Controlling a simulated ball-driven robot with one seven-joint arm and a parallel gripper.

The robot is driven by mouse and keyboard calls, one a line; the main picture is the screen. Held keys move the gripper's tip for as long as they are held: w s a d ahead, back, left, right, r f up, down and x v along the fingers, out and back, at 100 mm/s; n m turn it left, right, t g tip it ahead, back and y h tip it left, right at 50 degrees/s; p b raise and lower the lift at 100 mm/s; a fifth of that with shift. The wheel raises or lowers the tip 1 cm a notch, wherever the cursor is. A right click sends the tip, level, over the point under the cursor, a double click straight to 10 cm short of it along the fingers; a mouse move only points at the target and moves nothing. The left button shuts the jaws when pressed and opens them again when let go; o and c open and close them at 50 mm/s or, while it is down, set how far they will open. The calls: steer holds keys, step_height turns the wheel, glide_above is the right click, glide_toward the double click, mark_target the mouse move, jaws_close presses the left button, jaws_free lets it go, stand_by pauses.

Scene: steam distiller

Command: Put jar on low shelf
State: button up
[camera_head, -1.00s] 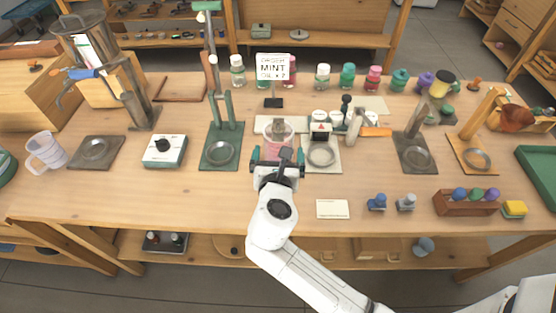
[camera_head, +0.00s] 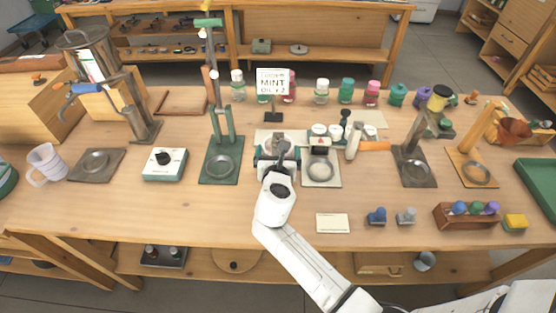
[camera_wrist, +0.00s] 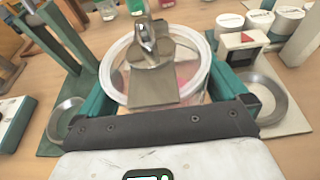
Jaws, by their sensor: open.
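The jar is clear glass with a round rim and something pink in it. In the wrist view the jar (camera_wrist: 119,82) stands between my gripper's two teal fingers. A grey metal piece crosses its mouth; I cannot tell if it belongs to the jar. In the head view the jar (camera_head: 278,143) is mostly hidden by my gripper (camera_head: 278,152). My gripper is open, with its fingers at either side of the jar; contact is not clear. A low wooden shelf (camera_head: 205,260) runs under the table's front.
A green stand (camera_head: 221,168) is close on the left, and a pale plate with a ring (camera_head: 321,170) close on the right. The mint oil sign (camera_head: 272,82) and bottles are behind. The low shelf bears a dark tray (camera_head: 163,257).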

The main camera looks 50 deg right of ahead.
steer(key=shift+d, duration=0.1)
steer(key=shift+c, duration=0.2)
steer(key=c, duration=1)
steer(key=shift+w, duration=0.1)
steer(key=shift+c, duration=1.1)
steer(key=shift+r, duration=0.2)
